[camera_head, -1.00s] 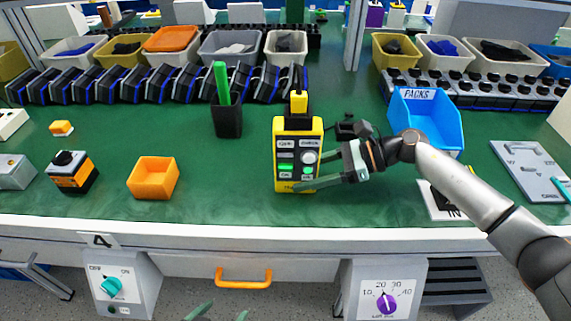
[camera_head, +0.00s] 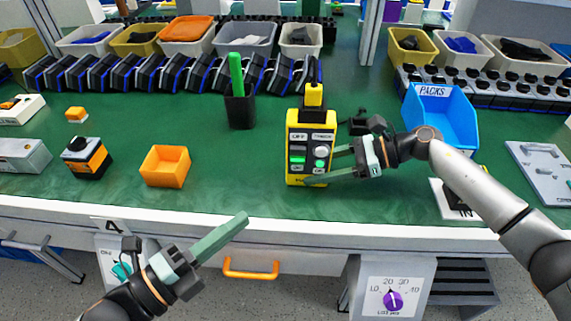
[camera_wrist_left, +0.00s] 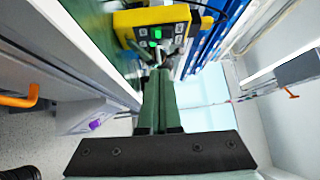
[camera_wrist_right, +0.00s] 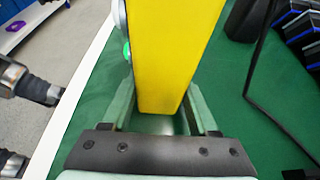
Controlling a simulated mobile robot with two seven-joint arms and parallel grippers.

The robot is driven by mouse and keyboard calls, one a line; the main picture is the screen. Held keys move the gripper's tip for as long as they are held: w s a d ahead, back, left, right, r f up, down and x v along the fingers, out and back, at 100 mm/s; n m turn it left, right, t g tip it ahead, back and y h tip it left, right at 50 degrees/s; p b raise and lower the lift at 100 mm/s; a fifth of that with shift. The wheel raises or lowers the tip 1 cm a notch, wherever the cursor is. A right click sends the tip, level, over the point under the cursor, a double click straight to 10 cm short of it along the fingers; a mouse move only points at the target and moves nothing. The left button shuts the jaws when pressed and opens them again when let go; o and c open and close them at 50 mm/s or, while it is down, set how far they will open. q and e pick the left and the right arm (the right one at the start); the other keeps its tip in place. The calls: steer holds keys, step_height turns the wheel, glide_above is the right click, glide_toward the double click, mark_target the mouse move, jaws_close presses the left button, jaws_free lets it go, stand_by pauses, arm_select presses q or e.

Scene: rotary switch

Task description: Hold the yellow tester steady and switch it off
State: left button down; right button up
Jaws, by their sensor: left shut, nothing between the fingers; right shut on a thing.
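In the left wrist view the tester (camera_wrist_left: 160,17) shows beyond the closed fingers (camera_wrist_left: 158,75).
An orange bin (camera_head: 165,167) and a black-orange block (camera_head: 87,158) stand left of the tester. A black cup (camera_head: 240,111) with a green stick is behind it. A blue PACKS bin (camera_head: 440,117) stands to the right. The bench front between orange bin and tester is clear.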

arm_select(q)
steer(key=shift+s+d+r+m+h, duration=0.1)
steer(key=shift+d+r+m+h, duration=0.1)
steer(key=shift+r+m, duration=0.15)
steer(key=shift+d+r+m+h, duration=0.1)
steer(key=shift+r+m+h, duration=0.15)
steer(key=shift+m, duration=0.2)
glide_toward(303, 153)
steer(key=w+d, duration=0.3)
steer(key=d, duration=0.1)
steer(key=shift+w+d+r, duration=0.1)
steer(key=shift+w+r, duration=0.2)
steer(key=shift+w, duration=0.25)
steer(key=shift+r, duration=0.1)
